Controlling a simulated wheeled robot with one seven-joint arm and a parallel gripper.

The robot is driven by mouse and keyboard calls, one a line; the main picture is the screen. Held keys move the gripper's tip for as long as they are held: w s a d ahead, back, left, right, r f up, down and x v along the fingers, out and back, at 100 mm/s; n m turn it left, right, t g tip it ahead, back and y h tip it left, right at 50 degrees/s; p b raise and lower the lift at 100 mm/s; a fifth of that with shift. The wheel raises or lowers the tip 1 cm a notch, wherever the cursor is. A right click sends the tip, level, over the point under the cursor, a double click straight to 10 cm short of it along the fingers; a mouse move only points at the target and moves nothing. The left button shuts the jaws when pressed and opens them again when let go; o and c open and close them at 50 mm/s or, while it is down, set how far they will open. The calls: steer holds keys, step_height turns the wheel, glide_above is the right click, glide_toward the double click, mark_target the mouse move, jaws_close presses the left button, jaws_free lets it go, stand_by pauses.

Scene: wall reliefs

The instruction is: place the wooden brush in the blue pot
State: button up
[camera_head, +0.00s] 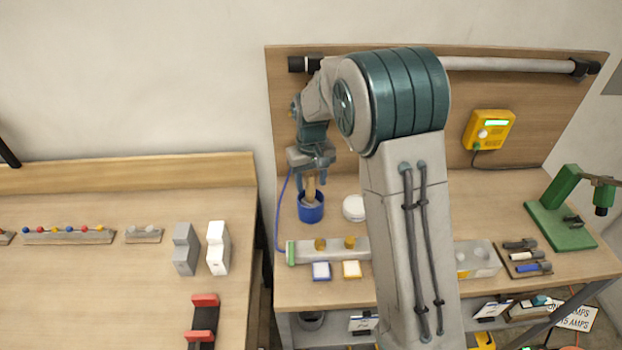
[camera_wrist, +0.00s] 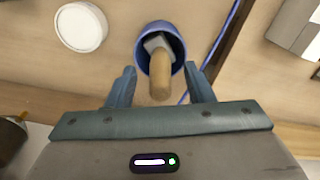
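The blue pot (camera_head: 311,213) stands on the right bench, near its left end. The wooden brush (camera_head: 311,191) stands in the pot with its handle up. In the wrist view the brush (camera_wrist: 160,80) has its pale head inside the blue pot (camera_wrist: 144,47) and its rounded handle sticking out toward the camera. My gripper (camera_head: 311,181) is right above the pot, pointing down. In the wrist view its two fingers (camera_wrist: 160,70) are spread on either side of the handle, with a visible gap on each side. The lower part of the brush is hidden by the pot wall.
A round white lid-like item (camera_head: 353,208) lies just right of the pot. A blue cable (camera_head: 281,215) runs close on its left. A grey bar with yellow knobs (camera_head: 335,250) lies in front. A wooden back panel (camera_head: 285,120) with a pipe rises behind.

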steer(key=shift+r, duration=0.1)
stand_by(0.8)
steer(key=s+d+r+m+t+b, duration=0.1)
steer(key=s+d+r, duration=0.3)
steer(key=s+r, duration=0.2)
steer(key=s+d+r+m+t, duration=0.1)
steer(key=s+d+r, duration=0.2)
steer(key=s+r, duration=0.3)
steer(key=s+d+m+t, duration=0.1)
steer(key=s+d, duration=0.3)
steer(key=s, duration=1.1)
steer(key=shift+s+d+f+m+t+b, duration=0.2)
steer(key=shift+s+m+t+b, duration=0.1)
steer(key=shift+m+t+b, duration=0.15)
steer(key=shift+c, duration=0.3)
